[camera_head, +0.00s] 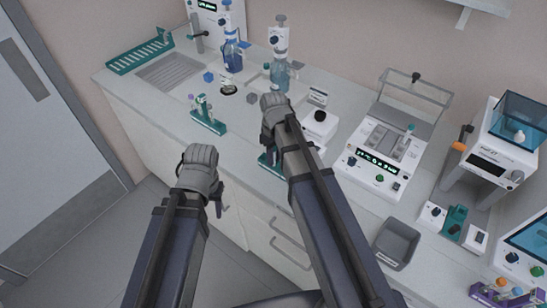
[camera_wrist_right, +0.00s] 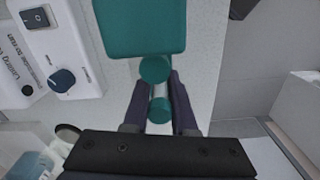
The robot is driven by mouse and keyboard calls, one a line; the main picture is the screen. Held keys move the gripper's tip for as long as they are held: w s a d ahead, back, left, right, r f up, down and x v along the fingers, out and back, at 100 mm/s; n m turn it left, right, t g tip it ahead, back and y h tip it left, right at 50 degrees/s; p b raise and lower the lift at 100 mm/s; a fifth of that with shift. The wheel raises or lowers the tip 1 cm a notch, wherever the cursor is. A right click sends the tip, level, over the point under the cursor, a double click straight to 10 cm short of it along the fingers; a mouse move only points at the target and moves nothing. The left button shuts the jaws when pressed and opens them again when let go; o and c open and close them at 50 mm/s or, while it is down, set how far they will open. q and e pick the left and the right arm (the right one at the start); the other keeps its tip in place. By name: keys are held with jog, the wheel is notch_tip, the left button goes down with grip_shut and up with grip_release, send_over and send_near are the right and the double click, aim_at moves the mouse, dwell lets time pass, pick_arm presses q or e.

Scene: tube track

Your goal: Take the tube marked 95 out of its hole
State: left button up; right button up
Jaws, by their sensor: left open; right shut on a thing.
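A tube with teal ends and a pale middle (camera_wrist_right: 160,91) lies between the two dark fingers of my right gripper (camera_wrist_right: 161,95) in the right wrist view. The gripper is shut on it; no number on it is legible. A teal block (camera_wrist_right: 140,28) is just beyond the tube's far end. In the head view my right gripper (camera_head: 268,138) is over a small teal rack (camera_head: 271,165) near the counter's front edge, and its own arm hides much of the rack. My left gripper (camera_head: 217,205) is open and empty, in front of the counter.
Another teal rack (camera_head: 208,121) with tubes stands left of my right gripper. A device with a black knob (camera_head: 319,116) is close on the right. A larger device with a green display (camera_head: 376,164) stands further right. A grey tray (camera_head: 397,243) is at the right front.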

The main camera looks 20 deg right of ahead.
grip_shut()
jog(key=shift+r, duration=0.1)
notch_tip(320, 180, up, 10)
jog(key=p, duration=1)
notch_tip(320, 180, up, 6)
jog(key=p, duration=0.6)
